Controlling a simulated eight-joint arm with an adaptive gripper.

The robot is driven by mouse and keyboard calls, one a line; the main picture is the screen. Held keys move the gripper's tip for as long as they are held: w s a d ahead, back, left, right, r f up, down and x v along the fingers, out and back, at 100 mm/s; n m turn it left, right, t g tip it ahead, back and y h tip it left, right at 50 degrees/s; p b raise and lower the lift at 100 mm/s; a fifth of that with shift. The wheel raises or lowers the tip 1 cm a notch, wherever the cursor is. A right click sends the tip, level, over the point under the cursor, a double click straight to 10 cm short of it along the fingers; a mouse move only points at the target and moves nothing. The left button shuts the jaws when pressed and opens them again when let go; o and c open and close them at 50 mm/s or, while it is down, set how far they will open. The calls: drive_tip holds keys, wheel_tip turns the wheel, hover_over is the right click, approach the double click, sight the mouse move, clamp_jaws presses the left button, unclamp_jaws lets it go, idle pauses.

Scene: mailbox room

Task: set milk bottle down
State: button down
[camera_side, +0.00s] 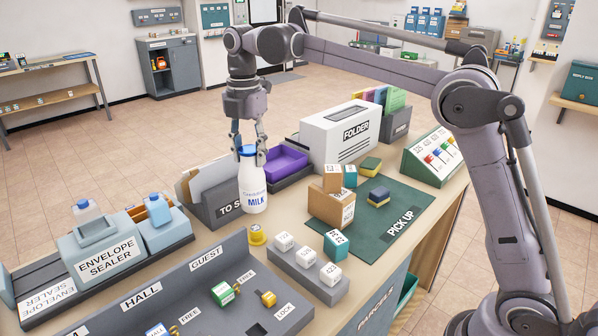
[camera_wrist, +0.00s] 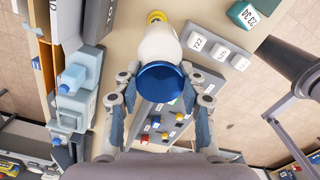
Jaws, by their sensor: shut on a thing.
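The milk bottle (camera_side: 253,186) is white with a blue cap and the word MILK on its front. It is upright, in front of the grey sorter marked TO S. My gripper (camera_side: 250,158) points down and is shut on the bottle near its cap. In the wrist view the blue cap (camera_wrist: 161,82) shows between the fingers of my gripper (camera_wrist: 160,95), with the white body beyond it. I cannot tell whether the bottle's base touches the table.
A yellow piece (camera_side: 257,236) stands close to the bottle's base. White-topped blocks (camera_side: 306,257) are at right front, cardboard boxes (camera_side: 330,206) on the green PICK UP mat (camera_side: 395,203). A purple tray (camera_side: 286,163) is behind. The envelope sealer (camera_side: 105,252) is at left.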

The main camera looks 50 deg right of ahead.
drive_tip(key=s+d+r+m, duration=0.2)
drive_tip(key=s+d+m, duration=0.65)
drive_tip(key=m, duration=0.55)
drive_tip(key=s+d+r+m, duration=0.2)
drive_tip(key=s+d+m, duration=0.5)
drive_tip(key=d+m, duration=0.45)
drive_tip(key=s+d+f+n, duration=0.1)
drive_tip(key=s+d+n, duration=0.3)
drive_tip(key=d, duration=0.6)
drive_tip(key=s+d+f+n, duration=0.2)
drive_tip(key=s+d+n, duration=0.15)
drive_tip(key=d, duration=0.75)
drive_tip(key=s+d+f+n, duration=0.1)
drive_tip(key=s+d+n, duration=0.3)
drive_tip(key=d, duration=0.6)
drive_tip(key=w+a+f, duration=0.2)
drive_tip(key=w+f, duration=0.9)
drive_tip(key=w, duration=0.1)
drive_tip(key=shift+a+n, duration=0.3)
drive_tip(key=shift+n, duration=0.1)
drive_tip(key=shift+f, duration=0.1)
drive_tip(key=c, duration=0.8)
unclamp_jaws()
